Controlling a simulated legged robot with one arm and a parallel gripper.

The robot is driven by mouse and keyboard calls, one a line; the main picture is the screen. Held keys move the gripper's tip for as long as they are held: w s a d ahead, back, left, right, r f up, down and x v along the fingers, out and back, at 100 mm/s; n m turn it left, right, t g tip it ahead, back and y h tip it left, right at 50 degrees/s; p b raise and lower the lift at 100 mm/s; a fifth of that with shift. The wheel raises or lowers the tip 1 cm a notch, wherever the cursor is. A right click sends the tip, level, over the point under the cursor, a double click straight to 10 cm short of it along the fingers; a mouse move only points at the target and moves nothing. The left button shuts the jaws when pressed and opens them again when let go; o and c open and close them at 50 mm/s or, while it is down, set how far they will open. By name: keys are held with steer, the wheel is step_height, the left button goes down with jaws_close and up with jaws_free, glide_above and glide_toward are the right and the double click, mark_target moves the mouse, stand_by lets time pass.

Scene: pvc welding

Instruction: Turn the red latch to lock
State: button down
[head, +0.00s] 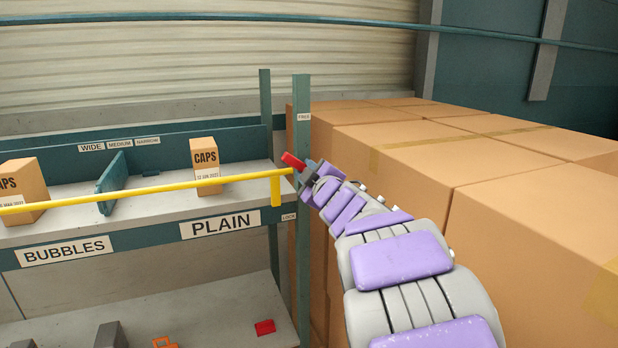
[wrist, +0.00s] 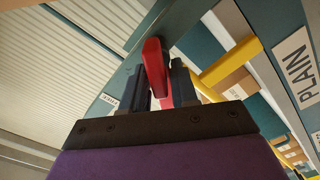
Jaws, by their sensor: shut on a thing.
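The red latch (head: 292,161) sits by the right-hand post (head: 302,200) of the shelf, at the right end of the yellow bar (head: 150,190). The post carries a FREE label (head: 304,117) above and a LOCK label (head: 289,217) below. In the head view the latch tilts up to the left, nearer the FREE label. My gripper (head: 303,168) reaches it from the right. In the wrist view the red latch (wrist: 157,70) stands between the two dark fingers of my gripper (wrist: 162,88), which are shut on it. The latch's pivot is hidden.
Stacked cardboard boxes (head: 520,150) fill the right side, close beside my arm. The shelf holds CAPS boxes (head: 206,165) and a teal divider (head: 113,172) behind the bar. A red piece (head: 265,327) lies on the lower shelf.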

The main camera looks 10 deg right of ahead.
steer(key=n+b, duration=0.1)
steer(key=n, duration=0.1)
steer(key=f+n+b, duration=0.1)
steer(key=n, duration=0.1)
steer(key=shift+f, duration=0.15)
steer(key=shift+s+a+f+n+b, duration=0.15)
steer(key=shift+n+b, duration=0.2)
steer(key=shift+n, duration=0.5)
steer(key=shift+w+a+f+n+b, duration=0.1)
steer(key=shift+n+b, duration=0.2)
steer(key=shift+n, duration=0.55)
steer(key=shift+f, duration=0.1)
steer(key=c, duration=1.4)
jaws_free()
steer(key=shift+d, duration=0.1)
steer(key=shift+o, duration=1.4)
steer(key=shift+s, duration=0.15)
steer(key=shift+a+r, duration=0.2)
steer(key=shift+r, duration=0.1)
steer(key=shift+s+d+r, duration=0.1)
steer(key=shift+s+d, duration=0.05)
steer(key=shift+s, duration=0.35)
steer(key=s+d, duration=0.2)
steer(key=s, duration=0.8)
steer(key=shift+s+f+b, duration=0.2)
steer(key=shift+s+b, duration=0.05)
steer(key=shift+b, duration=0.1)
